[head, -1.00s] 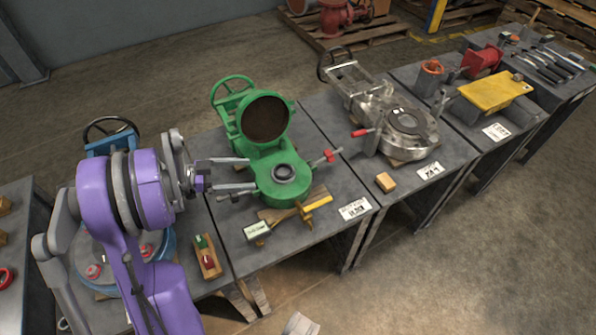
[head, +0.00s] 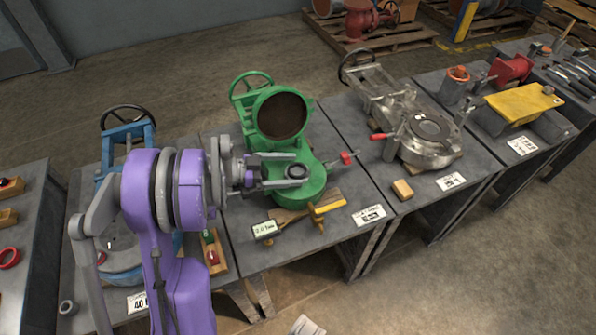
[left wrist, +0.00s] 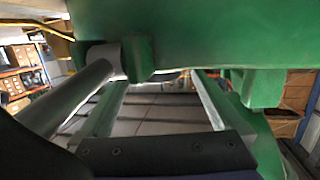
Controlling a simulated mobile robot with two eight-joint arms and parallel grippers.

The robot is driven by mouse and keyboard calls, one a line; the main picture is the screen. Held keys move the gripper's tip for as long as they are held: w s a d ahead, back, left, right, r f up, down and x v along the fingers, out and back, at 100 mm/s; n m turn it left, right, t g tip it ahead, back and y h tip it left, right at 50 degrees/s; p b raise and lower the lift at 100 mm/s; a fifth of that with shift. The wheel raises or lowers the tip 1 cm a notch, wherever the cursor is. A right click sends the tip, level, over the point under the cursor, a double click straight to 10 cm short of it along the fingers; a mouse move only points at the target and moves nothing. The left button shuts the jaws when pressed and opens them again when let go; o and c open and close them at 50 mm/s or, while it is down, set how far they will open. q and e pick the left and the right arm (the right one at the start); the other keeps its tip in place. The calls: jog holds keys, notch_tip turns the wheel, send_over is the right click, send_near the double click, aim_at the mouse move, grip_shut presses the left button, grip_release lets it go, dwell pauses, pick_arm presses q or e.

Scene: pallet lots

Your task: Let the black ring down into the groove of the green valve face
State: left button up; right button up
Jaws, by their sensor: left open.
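The green valve (head: 272,125) stands on a grey table in the middle of the head view, its dark round opening tilted up behind its flat round face (head: 313,190). The black ring (head: 297,171) shows at the middle of that face. Whether it lies in the groove or above it, I cannot tell. My left gripper (head: 299,169) is open, with its fingers reaching over the face toward the ring, one on each side. In the left wrist view both fingers (left wrist: 160,95) are apart beneath a large green surface (left wrist: 200,30); the ring is not clear there. My right gripper is not in view.
A red-handled lever (head: 346,158) sticks out right of the face. A blue valve (head: 128,140) stands left, a silver valve (head: 425,140) right.

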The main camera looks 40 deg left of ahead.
aim_at(289, 170)
pick_arm(q)
jog(key=c, duration=1.4)
notch_tip(289, 170, up, 10)
jog(key=p, duration=0.3)
jog(key=shift+f, duration=0.15)
jog(key=shift+t, duration=0.3)
jog(key=shift+f+b, duration=2.75)
jog(key=shift+f, duration=1.4)
